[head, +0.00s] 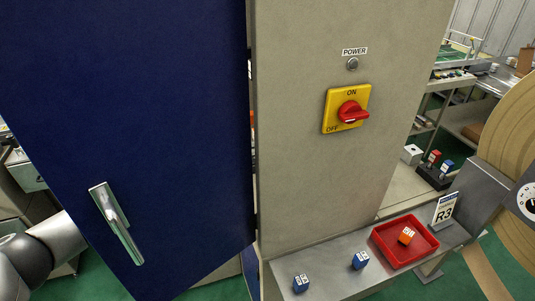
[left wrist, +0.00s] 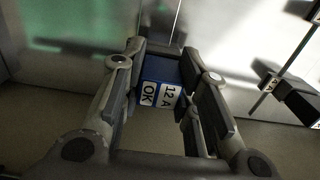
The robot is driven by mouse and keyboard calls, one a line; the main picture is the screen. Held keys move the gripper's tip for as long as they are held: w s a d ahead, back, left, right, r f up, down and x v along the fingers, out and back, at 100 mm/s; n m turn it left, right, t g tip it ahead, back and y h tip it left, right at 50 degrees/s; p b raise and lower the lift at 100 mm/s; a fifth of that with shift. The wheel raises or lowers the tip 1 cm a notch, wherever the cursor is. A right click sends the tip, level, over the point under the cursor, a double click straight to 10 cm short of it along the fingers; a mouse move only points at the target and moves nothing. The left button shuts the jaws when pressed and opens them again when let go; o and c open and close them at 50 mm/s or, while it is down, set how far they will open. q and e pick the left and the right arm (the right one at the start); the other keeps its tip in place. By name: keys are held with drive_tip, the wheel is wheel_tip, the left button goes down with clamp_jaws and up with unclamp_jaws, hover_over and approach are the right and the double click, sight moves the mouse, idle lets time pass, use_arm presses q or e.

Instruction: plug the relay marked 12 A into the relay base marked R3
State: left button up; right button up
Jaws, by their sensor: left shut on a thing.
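In the left wrist view my left gripper (left wrist: 163,62) is shut on a blue relay (left wrist: 158,82) with a white label reading "12 A OK". The relay sits between the two fingers. In the head view only part of my left arm shows at the lower left; the blue door hides its gripper. A card reading "R3" (head: 444,208) stands on the ledge at the right of the head view. No relay base marked R3 can be made out. My right gripper is in neither view.
A blue cabinet door (head: 150,120) with a metal handle (head: 116,222) stands beside a grey panel with a red switch (head: 351,112). The ledge holds two blue relays (head: 301,283) (head: 360,260) and a red tray (head: 383,247) with an orange block. A dark part (left wrist: 295,98) shows beside the gripper.

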use_arm(q)
drive_tip(key=o, duration=1)
drive_tip(key=shift+d, duration=0.15)
drive_tip(key=shift+o, duration=0.2)
drive_tip(key=v, duration=1.2)
